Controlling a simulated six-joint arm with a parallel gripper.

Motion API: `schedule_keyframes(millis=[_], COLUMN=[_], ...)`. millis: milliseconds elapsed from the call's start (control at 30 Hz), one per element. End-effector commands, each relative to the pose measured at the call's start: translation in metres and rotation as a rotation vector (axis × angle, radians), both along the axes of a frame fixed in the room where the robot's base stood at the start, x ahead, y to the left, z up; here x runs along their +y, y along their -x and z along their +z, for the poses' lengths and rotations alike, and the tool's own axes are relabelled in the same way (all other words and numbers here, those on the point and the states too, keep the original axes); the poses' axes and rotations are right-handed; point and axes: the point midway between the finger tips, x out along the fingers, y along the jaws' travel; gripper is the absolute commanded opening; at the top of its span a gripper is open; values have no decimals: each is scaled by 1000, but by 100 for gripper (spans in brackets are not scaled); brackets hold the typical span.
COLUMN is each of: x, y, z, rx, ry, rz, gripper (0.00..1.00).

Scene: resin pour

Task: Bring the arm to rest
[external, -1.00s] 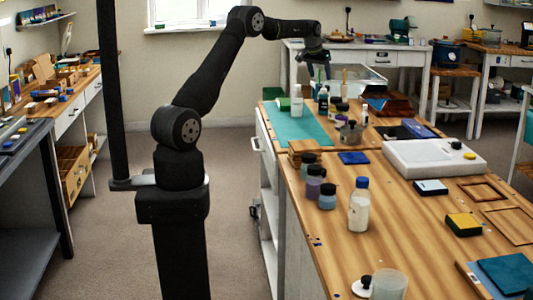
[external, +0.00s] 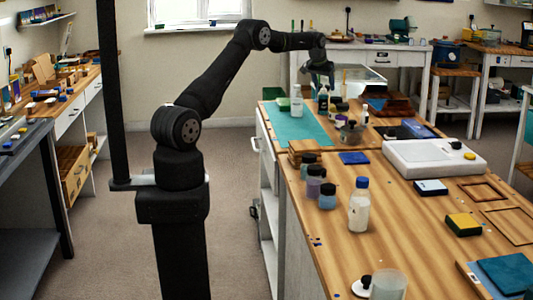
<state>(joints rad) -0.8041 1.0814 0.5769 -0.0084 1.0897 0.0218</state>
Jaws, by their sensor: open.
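My gripper (external: 318,77) hangs at the end of my bent arm, above the far part of the wooden bench (external: 390,225). It points downward, open and with nothing seen between its fingers. Below it are a dark bottle (external: 322,101) and a white-capped bottle (external: 297,99) near the teal mat (external: 298,126). The gripper appears above the bottles; the exact gap is hard to judge from this view.
A clear bottle with a blue cap (external: 359,206) and several small jars (external: 327,195) stand at the bench's left side. A white hotplate-like device (external: 430,158) sits to the right. Open floor (external: 236,200) lies left of the bench.

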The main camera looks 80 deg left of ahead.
Motion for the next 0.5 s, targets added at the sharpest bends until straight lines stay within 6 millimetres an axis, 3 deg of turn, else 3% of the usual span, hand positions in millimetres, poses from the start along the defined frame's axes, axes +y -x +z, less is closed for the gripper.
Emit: schedule_keyframes(millis=[267,500], x=[0,-1], y=[0,1], z=[-3,-35], rx=[1,3], ry=[1,3], rz=[0,0], gripper=[64,64])
